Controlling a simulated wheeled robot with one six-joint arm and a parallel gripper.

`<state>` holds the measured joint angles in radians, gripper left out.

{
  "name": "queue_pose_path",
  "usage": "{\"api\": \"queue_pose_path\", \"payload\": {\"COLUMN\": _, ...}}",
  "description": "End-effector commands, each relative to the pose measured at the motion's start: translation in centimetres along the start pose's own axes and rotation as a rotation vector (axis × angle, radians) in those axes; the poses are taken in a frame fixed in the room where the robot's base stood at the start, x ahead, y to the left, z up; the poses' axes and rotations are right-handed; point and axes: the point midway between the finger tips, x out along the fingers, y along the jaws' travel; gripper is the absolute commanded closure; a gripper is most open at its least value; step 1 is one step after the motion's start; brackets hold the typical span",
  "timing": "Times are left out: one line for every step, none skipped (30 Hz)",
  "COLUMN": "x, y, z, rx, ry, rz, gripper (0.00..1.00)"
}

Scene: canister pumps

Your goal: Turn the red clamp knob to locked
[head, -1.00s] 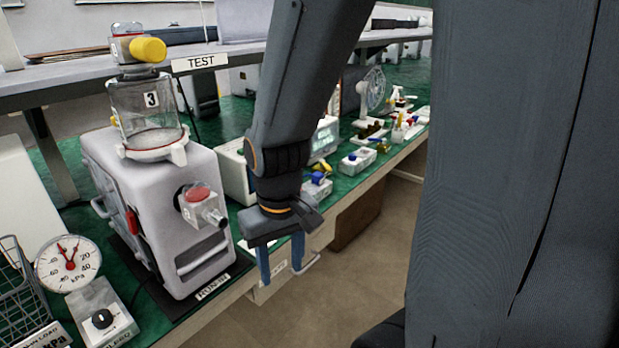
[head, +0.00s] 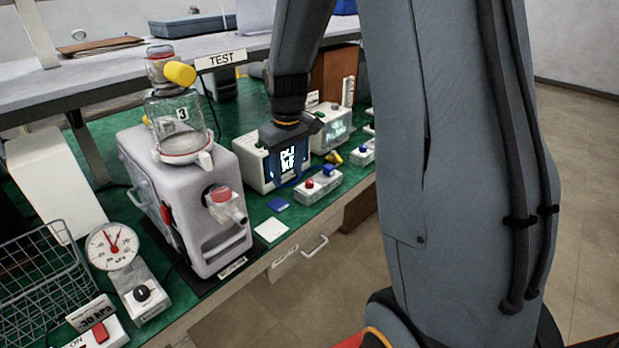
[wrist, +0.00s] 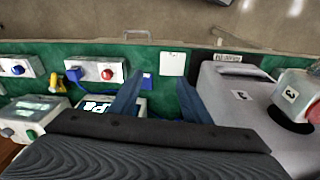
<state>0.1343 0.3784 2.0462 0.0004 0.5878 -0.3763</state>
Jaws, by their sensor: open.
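A red round knob (head: 219,193) sits on a pale fitting on the front of the grey pump (head: 207,250); I take it as the clamp knob, but no readable marking says locked or unlocked. What looks like the same red knob shows at the right edge of the wrist view (wrist: 313,111), beside a "3" label. My gripper (head: 285,180) is open and empty, right of the pump, in front of a small screen unit. In the wrist view, my gripper's blue fingers (wrist: 158,100) stand apart over the green bench, left of the pump and clear of the knob.
A gauge (head: 112,246) and wire basket (head: 40,275) stand left.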

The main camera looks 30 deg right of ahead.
Motion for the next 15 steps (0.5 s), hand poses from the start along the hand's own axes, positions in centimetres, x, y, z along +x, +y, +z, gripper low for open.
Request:
{"api": "queue_pose_path", "payload": {"x": 1.2, "y": 1.9, "z": -1.6, "rx": -0.026, "ry": -0.017, "rz": -0.004, "gripper": 0.57}}
{"api": "queue_pose_path", "payload": {"x": 1.8, "y": 3.1, "z": -2.5, "rx": -0.047, "ry": -0.025, "rz": -0.007, "gripper": 0.57}}
{"api": "queue_pose_path", "payload": {"x": 2.6, "y": 4.5, "z": -3.6, "rx": -0.076, "ry": -0.037, "rz": -0.011, "gripper": 0.57}}
{"api": "queue_pose_path", "payload": {"x": 3.2, "y": 5.7, "z": -4.4, "rx": -0.097, "ry": -0.046, "rz": -0.015, "gripper": 0.57}}
{"api": "queue_pose_path", "payload": {"x": 3.8, "y": 6.8, "z": -5.0, "rx": -0.118, "ry": -0.054, "rz": -0.019, "gripper": 0.57}}
{"api": "queue_pose_path", "payload": {"x": 4.7, "y": 8.1, "z": -5.8, "rx": -0.144, "ry": -0.065, "rz": -0.025, "gripper": 0.57}}
{"api": "queue_pose_path", "payload": {"x": 5.2, "y": 9.2, "z": -6.4, "rx": -0.163, "ry": -0.071, "rz": -0.029, "gripper": 0.57}}
{"api": "queue_pose_path", "payload": {"x": 5.8, "y": 10.1, "z": -6.8, "rx": -0.182, "ry": -0.078, "rz": -0.034, "gripper": 0.57}}
{"api": "queue_pose_path", "payload": {"x": 6.5, "y": 11.2, "z": -7.3, "rx": -0.204, "ry": -0.085, "rz": -0.039, "gripper": 0.57}}
{"api": "queue_pose_path", "payload": {"x": 7.0, "y": 12.0, "z": -7.7, "rx": -0.220, "ry": -0.090, "rz": -0.043, "gripper": 0.57}}
{"api": "queue_pose_path", "payload": {"x": 7.5, "y": 12.7, "z": -8.0, "rx": -0.235, "ry": -0.094, "rz": -0.047, "gripper": 0.57}}
{"api": "queue_pose_path", "payload": {"x": 8.0, "y": 13.6, "z": -8.3, "rx": -0.252, "ry": -0.099, "rz": -0.051, "gripper": 0.57}}
{"api": "queue_pose_path", "payload": {"x": 8.4, "y": 14.1, "z": -8.4, "rx": -0.262, "ry": -0.102, "rz": -0.054, "gripper": 0.57}}
{"api": "queue_pose_path", "payload": {"x": 8.7, "y": 14.6, "z": -8.6, "rx": -0.272, "ry": -0.105, "rz": -0.057, "gripper": 0.57}}
{"api": "queue_pose_path", "payload": {"x": 9.0, "y": 15.1, "z": -8.7, "rx": -0.282, "ry": -0.108, "rz": -0.060, "gripper": 0.57}}
